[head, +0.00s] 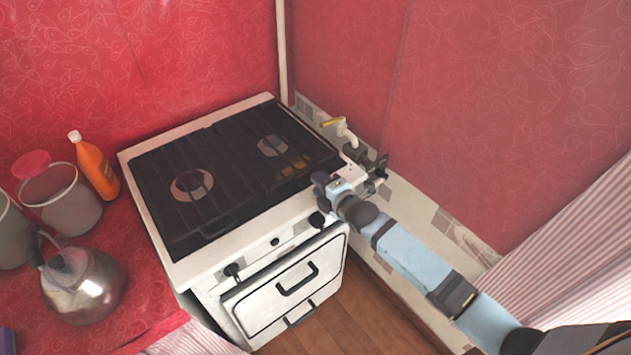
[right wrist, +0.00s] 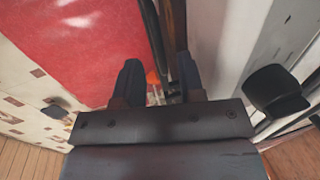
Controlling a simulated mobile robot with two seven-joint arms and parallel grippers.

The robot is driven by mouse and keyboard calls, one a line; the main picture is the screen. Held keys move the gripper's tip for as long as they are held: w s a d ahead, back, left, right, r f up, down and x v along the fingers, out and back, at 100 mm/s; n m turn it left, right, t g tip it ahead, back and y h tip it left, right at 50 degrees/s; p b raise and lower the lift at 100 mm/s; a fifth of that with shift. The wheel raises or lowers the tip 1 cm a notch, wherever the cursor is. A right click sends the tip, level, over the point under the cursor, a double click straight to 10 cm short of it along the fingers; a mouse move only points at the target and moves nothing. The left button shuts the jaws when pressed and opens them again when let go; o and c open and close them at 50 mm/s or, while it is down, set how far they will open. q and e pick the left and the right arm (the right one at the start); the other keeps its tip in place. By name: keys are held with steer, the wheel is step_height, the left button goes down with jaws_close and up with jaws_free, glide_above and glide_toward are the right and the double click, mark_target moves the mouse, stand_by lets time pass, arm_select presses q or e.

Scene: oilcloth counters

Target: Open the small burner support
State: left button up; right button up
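The white stove (head: 245,238) carries black burner supports over a dark hob. The left support (head: 175,165) and the right support (head: 300,160) both lie flat. I cannot tell for sure which is the small one. My right gripper (head: 368,158) is just off the stove's right side, near the right support's edge. In the right wrist view its two dark fingers (right wrist: 158,82) are apart. A dark narrow edge (right wrist: 155,35) shows beyond and between them; I cannot tell whether they touch it. My left gripper is out of view.
A kettle (head: 82,285), clear containers (head: 65,205) and an orange bottle (head: 97,165) stand on the red counter at left. A pale tap (head: 345,130) is behind my right gripper. The oven door (head: 290,285) is closed. A striped curtain (head: 570,245) hangs at right.

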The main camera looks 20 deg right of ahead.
steer(key=shift+x, duration=1)
jaws_close()
